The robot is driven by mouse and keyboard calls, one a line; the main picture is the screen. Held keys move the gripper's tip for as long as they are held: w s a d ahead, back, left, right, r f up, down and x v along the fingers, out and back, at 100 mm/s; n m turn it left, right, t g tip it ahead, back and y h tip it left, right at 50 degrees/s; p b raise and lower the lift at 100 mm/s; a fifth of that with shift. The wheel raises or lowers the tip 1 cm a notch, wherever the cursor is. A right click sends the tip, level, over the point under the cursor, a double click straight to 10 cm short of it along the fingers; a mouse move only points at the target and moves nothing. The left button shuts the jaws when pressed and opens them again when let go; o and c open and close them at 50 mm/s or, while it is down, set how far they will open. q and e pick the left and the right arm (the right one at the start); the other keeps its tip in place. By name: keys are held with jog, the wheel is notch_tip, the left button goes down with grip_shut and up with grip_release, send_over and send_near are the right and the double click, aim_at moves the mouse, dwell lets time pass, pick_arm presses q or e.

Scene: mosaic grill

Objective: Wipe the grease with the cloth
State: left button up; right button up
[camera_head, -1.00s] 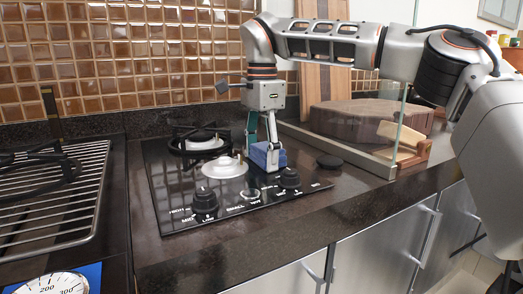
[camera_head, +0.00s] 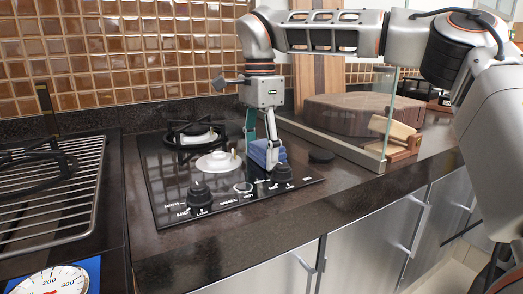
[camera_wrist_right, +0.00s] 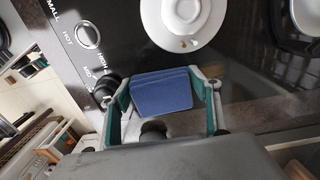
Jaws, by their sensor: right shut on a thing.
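A folded blue cloth (camera_head: 277,154) is between the fingers of my right gripper (camera_head: 261,157), low over the right part of the black glass hob (camera_head: 160,190). In the right wrist view, the cloth (camera_wrist_right: 162,92) sits between both green-padded fingers of the gripper (camera_wrist_right: 165,88), which is shut on it. The cloth is just behind the right front knob (camera_head: 282,174). I cannot tell whether it touches the glass. I cannot make out a clear grease patch; the cloth and gripper hide part of the hob. My left gripper is not in view.
A white burner (camera_head: 217,162) and a rear burner with a black grate (camera_head: 195,135) stand left of the gripper. A left front knob (camera_head: 200,194) rises from the hob. A glass panel (camera_head: 385,120) and wooden block (camera_head: 350,115) are at the right. A grill rack (camera_head: 60,190) is left.

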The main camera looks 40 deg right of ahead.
notch_tip(320, 180, up, 6)
jog(key=shift+w+f+p, duration=0.1)
jog(key=shift+f+p, duration=0.05)
jog(key=shift+p, duration=0.75)
jog(key=shift+r, duration=1)
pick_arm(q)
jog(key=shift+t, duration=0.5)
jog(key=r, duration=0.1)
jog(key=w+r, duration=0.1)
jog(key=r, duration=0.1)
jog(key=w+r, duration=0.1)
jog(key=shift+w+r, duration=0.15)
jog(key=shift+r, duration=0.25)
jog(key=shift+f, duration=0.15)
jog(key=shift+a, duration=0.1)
